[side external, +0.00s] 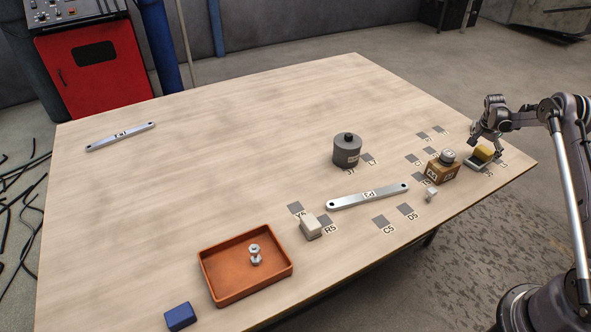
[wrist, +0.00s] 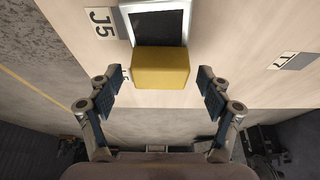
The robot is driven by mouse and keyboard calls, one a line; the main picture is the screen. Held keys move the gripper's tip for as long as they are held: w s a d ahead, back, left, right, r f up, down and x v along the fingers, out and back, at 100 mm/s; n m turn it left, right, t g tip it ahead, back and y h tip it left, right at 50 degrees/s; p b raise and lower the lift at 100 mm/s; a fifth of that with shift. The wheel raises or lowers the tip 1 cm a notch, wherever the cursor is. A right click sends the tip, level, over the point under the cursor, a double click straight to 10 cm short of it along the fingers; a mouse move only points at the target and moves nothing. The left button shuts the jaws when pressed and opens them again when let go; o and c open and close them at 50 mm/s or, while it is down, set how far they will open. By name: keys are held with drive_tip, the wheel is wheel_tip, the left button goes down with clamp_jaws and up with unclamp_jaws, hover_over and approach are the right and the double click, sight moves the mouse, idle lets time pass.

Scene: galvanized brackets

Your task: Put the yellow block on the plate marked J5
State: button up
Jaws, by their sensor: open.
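The yellow block (side external: 482,154) is near the table's right corner, at the silver-rimmed dark plate (side external: 477,165). In the wrist view, the block (wrist: 160,70) covers one edge of that plate (wrist: 157,25), and a J5 label (wrist: 101,21) lies beside the plate. I cannot tell whether the block rests fully on the plate or overhangs its edge. My gripper (side external: 486,145) is low over the block. In the wrist view, my gripper (wrist: 158,78) is open, its fingers on either side of the block with visible gaps.
A small pale piece (side external: 431,194), a grey knobbed cylinder (side external: 346,150) and a metal bar (side external: 368,196) lie farther left. An orange tray (side external: 221,288) is at the front. The table's right edge is close.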

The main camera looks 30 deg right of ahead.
drive_tip(key=v, duration=1.2)
drive_tip(key=a+r+n+t, duration=0.1)
drive_tip(key=a+r+n, duration=0.3)
drive_tip(key=a, duration=0.5)
drive_tip(key=a+r+n+t+y, duration=0.1)
drive_tip(key=a+r+n+t, duration=0.1)
drive_tip(key=a+r, duration=0.5)
drive_tip(key=a+r+n+t, duration=0.15)
drive_tip(key=a+r, duration=0.35)
drive_tip(key=a, duration=0.5)
drive_tip(key=s+a+f+n+t+y, duration=0.1)
drive_tip(key=s+a+n, duration=0.4)
drive_tip(key=a, duration=0.6)
drive_tip(key=s+a+f+n+t+y, duration=0.1)
drive_tip(key=s+a+n, duration=0.4)
drive_tip(key=s+a, duration=0.5)
drive_tip(key=shift+s+a+t+y, duration=0.15)
drive_tip(key=shift+a+t+y, duration=0.2)
drive_tip(key=shift+a+y, duration=0.35)
